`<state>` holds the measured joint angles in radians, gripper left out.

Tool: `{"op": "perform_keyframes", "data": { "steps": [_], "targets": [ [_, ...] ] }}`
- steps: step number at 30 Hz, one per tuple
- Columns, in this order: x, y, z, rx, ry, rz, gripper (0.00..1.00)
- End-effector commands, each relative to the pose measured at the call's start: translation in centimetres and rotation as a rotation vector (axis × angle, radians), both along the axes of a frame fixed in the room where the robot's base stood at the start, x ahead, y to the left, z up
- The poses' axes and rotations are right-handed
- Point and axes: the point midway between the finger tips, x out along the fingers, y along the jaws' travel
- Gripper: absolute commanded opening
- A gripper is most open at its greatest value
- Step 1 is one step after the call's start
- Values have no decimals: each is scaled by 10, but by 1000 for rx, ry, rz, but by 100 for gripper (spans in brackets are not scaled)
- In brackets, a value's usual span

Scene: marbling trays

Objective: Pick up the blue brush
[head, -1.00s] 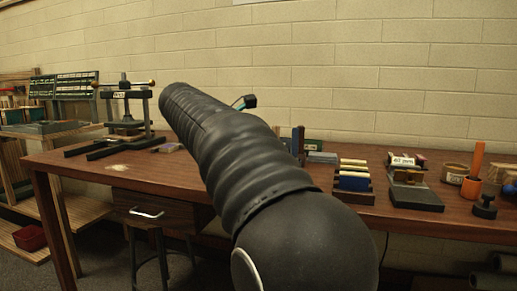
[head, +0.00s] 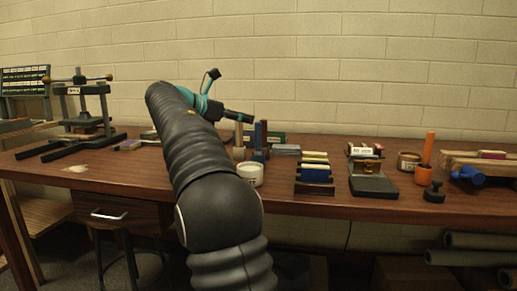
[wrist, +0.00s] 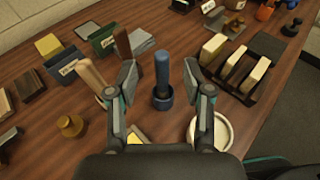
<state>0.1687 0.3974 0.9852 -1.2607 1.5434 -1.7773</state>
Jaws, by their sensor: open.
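The blue brush (wrist: 162,68) stands upright in a small dark blue pot (wrist: 163,97) in the wrist view. My gripper (wrist: 163,82) is open, with one finger to each side of the brush in the picture. I cannot tell its height over the brush, and no contact shows. In the head view a dark blue upright shape (head: 257,136) on the table is likely the same brush, partly crowded by things around it. My gripper (head: 240,117) shows above and left of it there, behind my arm.
A tan handle (wrist: 93,76) and a brown handle (wrist: 123,43) stand left of the brush. A white round tub (wrist: 222,130) is close by at lower right. A slotted rack (wrist: 235,70) stands to the right. Wall (head: 330,70) lies behind the table.

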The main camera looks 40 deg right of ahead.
Motion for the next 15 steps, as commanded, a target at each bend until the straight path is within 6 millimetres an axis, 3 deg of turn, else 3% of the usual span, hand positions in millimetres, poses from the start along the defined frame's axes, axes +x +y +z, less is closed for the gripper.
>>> {"op": "perform_keyframes", "data": {
  "steps": [10, 15],
  "targets": [
    [-2, -19, -9, 1, 0, 0, 51],
    [-5, -39, -22, 1, 0, -1, 51]
  ]
}}
